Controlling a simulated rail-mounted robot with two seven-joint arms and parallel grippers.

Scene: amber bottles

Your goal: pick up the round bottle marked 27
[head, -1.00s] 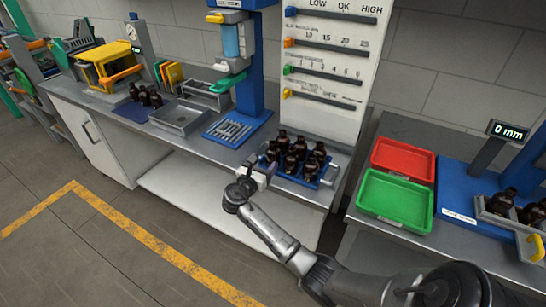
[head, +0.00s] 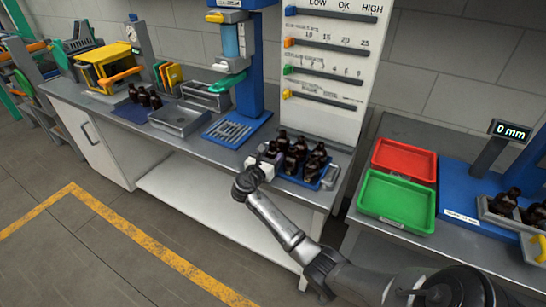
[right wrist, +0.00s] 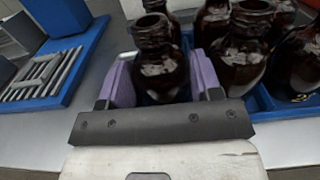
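Several dark amber bottles (head: 292,149) stand upright in a blue tray (head: 312,184) on the bench in the head view. My right gripper (head: 267,161) is at the tray's front left corner. In the right wrist view its two purple fingers (right wrist: 161,84) stand on either side of the nearest bottle (right wrist: 158,62), which is upright; I see no clear grip on it. The number on this bottle is hidden from view. A bottle at the right edge (right wrist: 300,65) shows part of a number beginning with 2. My left gripper is not in view.
More bottles stand close behind and to the right of the one between the fingers. A blue stand with a slotted base (head: 232,130) is left of the tray. Red (head: 404,159) and green (head: 397,200) bins sit on the right bench.

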